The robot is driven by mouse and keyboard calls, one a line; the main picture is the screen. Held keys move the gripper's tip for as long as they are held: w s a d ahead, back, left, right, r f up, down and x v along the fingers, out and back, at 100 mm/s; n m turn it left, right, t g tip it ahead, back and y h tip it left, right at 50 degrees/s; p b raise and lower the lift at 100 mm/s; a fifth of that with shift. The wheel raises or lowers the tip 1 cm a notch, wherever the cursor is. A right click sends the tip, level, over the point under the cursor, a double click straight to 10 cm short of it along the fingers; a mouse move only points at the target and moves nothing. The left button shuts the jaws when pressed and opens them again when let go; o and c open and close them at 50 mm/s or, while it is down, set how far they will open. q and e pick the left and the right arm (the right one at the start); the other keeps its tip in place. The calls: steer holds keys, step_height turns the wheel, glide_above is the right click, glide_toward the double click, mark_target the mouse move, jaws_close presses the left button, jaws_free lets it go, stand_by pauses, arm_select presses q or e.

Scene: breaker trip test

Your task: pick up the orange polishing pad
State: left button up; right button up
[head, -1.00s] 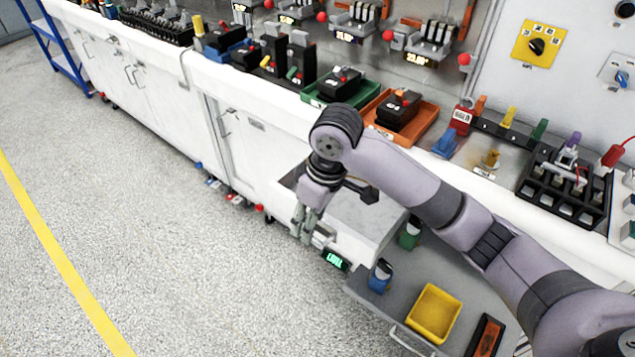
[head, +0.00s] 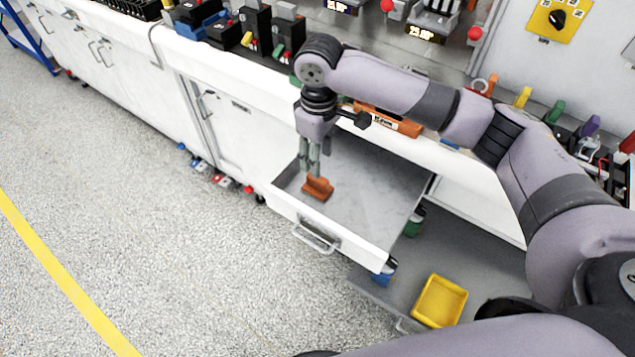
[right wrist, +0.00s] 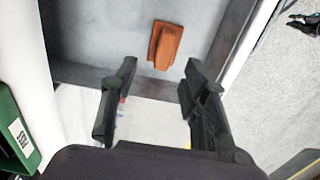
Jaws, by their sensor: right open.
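The orange polishing pad (head: 318,189) lies on the grey floor of an open drawer (head: 365,205), near its left front part. In the right wrist view the pad (right wrist: 165,45) is an orange-brown block with a raised grip, beyond the fingertips and clear of them. My right gripper (head: 313,168) points down over the drawer, close to the pad in the head view. Its two dark fingers (right wrist: 158,78) are apart with nothing between them. My left gripper is not in view.
The white drawer front with its handle (head: 317,238) stands out from the bench. A lower grey shelf holds a yellow tray (head: 440,301). An orange tray (head: 390,121) and black breakers (head: 288,36) stand on the bench above. The floor at left is open.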

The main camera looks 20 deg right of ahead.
mark_target(318, 185)
step_height(318, 185, down, 2)
steer(key=shift+s+f, duration=0.1)
steer(key=shift+f, duration=0.05)
steer(key=shift+s+f, duration=0.1)
steer(key=shift+f, duration=0.2)
step_height(318, 185, down, 4)
steer(key=shift+s+a+r+p, duration=0.15)
steer(key=shift+p, duration=0.5)
steer(key=shift+f, duration=0.4)
steer(key=c, duration=0.5)
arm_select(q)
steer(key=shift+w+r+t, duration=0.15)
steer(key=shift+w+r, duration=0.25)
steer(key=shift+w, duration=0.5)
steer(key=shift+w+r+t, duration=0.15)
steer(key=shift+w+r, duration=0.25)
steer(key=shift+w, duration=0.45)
arm_select(e)
jaws_close()
